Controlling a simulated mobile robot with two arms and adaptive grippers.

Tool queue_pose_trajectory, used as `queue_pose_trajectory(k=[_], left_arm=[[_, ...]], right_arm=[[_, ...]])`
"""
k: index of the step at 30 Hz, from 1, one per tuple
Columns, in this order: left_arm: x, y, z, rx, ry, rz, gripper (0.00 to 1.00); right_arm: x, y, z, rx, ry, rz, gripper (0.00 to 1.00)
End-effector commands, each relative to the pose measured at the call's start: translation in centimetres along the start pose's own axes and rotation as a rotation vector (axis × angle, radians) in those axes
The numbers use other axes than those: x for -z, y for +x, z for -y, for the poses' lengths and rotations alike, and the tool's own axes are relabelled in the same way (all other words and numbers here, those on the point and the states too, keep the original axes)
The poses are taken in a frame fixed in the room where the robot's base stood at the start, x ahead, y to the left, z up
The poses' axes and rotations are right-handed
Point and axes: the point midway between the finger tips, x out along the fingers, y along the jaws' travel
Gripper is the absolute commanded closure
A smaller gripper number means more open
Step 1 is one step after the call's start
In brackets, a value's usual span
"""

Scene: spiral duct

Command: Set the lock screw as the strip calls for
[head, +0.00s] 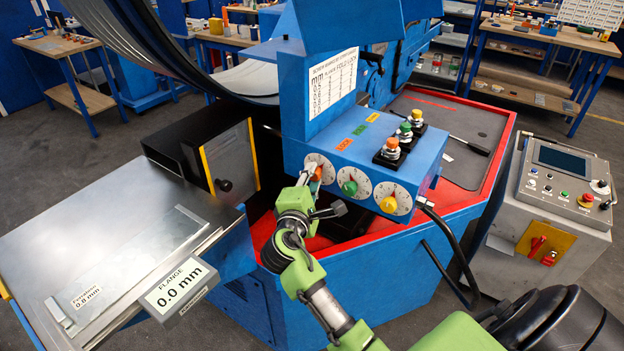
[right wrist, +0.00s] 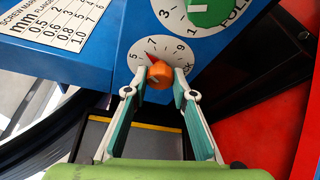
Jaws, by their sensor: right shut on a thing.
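The lock screw is an orange knob (right wrist: 159,76) on a white numbered dial, the leftmost of three on the front of the blue box (head: 285,110). My right gripper (right wrist: 157,90) is shut on the orange knob, one finger on each side. In the head view the gripper (head: 312,178) largely hides the knob. My left gripper is not in view.
A settings chart (head: 333,82) is on the box. Green (head: 349,187) and yellow (head: 388,204) knobs sit right of the orange one. Push buttons (head: 404,131) stand on the ledge above. The flange display (head: 180,287) reads 0.0 mm. A control console (head: 562,190) stands at right.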

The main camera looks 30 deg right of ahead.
Motion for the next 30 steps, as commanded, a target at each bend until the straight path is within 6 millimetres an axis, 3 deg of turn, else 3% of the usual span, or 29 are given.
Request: queue_pose_trajectory(k=[5, 6, 7, 20, 23, 30], left_arm=[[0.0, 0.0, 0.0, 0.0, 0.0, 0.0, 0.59], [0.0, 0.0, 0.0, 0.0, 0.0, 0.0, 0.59], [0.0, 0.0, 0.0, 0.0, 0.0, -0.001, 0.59], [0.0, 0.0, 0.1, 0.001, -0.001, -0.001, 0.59], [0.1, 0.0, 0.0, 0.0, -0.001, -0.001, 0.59], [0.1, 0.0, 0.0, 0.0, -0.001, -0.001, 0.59]], right_arm=[[0.0, 0.0, 0.0, 0.001, 0.0, 0.0, 0.97], [0.0, 0.0, 0.0, 0.001, 0.0, 0.0, 0.65], [0.0, 0.0, 0.0, 0.001, -0.001, 0.0, 0.59], [0.1, -0.6, 0.1, 0.002, -0.001, -0.001, 0.59], [0.1, -2.0, 0.1, 0.002, -0.001, -0.001, 0.59], [0.1, -7.1, 0.2, 0.003, -0.001, -0.003, 0.59]])
